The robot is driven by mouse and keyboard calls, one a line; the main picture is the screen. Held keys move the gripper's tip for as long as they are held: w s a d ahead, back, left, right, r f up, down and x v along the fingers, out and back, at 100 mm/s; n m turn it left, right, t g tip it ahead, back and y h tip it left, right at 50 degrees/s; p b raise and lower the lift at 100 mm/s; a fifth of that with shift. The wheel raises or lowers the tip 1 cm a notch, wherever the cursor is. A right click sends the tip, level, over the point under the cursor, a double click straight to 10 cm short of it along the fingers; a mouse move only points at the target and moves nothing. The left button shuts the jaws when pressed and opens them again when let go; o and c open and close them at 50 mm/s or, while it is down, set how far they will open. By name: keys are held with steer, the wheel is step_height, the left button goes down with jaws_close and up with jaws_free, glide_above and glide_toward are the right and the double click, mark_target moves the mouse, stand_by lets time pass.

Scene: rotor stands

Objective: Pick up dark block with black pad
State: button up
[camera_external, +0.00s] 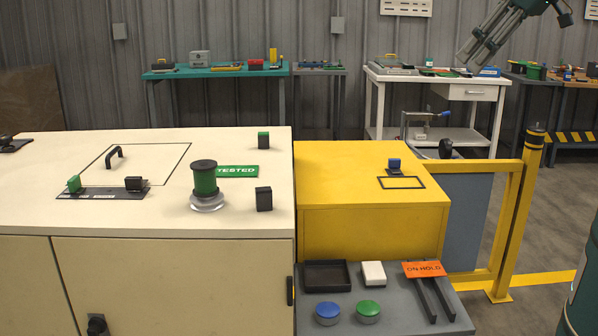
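A dark block with a black top (264,199) stands upright on the cream cabinet top, near its right edge. A second dark block with a black top (134,184) sits at the right end of a dark plate (103,193) on the same cabinet. My gripper (469,58) hangs in the air at the upper right, far from these blocks and pointing down-left. Whether its fingers are open or shut cannot be told. I see nothing held in it.
A green spool on a clear base (205,186) stands left of the front block, near a green TESTED sign (237,171). The yellow box (350,215) holds a blue-topped piece (394,165). A yellow rail (520,190) stands at right. Open space lies above the cabinet.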

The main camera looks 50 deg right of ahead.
steer(key=shift+w+a, duration=0.1)
steer(key=n+g, duration=0.7)
steer(key=n, duration=0.4)
glide_above(263, 189)
steer(key=f, duration=1.2)
steer(key=f+p, duration=0.1)
steer(key=f, duration=0.5)
steer(key=shift+d+f, duration=0.25)
steer(key=shift+f, duration=0.15)
steer(key=shift+a+f, duration=0.35)
steer(key=shift+f, duration=0.05)
